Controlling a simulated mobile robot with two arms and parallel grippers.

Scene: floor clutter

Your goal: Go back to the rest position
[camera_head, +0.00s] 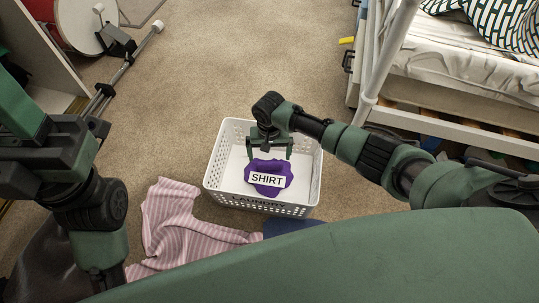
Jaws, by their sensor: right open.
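My right gripper (269,152) is open above the white laundry basket (215,165), its two fingers pointing down over the basket's inside. A purple shirt (258,187) with a white label reading "SHIRT" lies in the basket, just below the fingers. I cannot tell whether the fingers touch it. My left arm (90,205) is folded at the left side of the view, and its gripper does not show.
A pink striped cloth (170,220) lies on the carpet left of the basket, and a dark blue cloth (290,226) lies in front of it. A white-framed bed (450,85) stands at the right. A drum (85,25) and its metal stand are at the upper left. The carpet behind the basket is clear.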

